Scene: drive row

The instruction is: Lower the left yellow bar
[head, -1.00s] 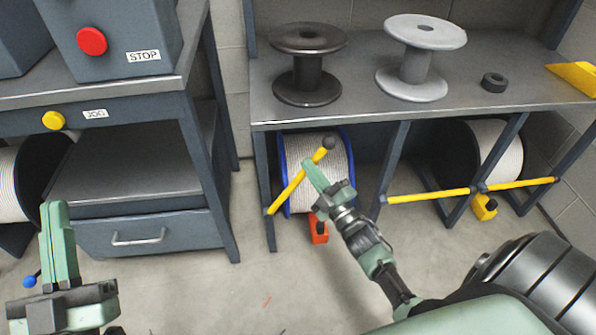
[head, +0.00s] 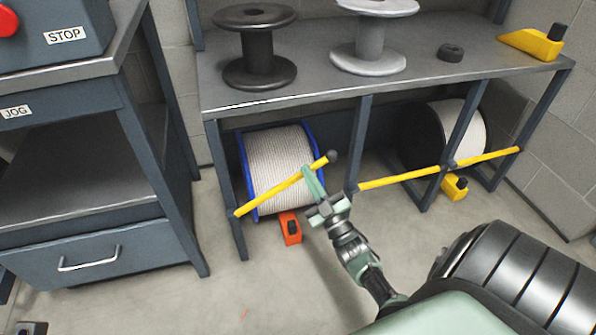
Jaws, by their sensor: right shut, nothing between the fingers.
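The left yellow bar (head: 276,191) slants across the front of the left bay under the bench. Its left end sits low at the bay's left post; its right end, with a dark knob (head: 332,157), is raised. Behind it is a cable reel with blue flanges (head: 275,155). My right gripper (head: 311,181) is shut and empty, its fingertips close to the bar just below the knob; I cannot tell whether they touch. My left gripper is not in view.
A second yellow bar (head: 400,180) lies across the right bay, before another reel (head: 461,125). An orange block (head: 290,228) and a yellow block (head: 454,187) are on the floor. Spools stand on the bench (head: 320,83). A drawer cabinet (head: 90,255) is at left.

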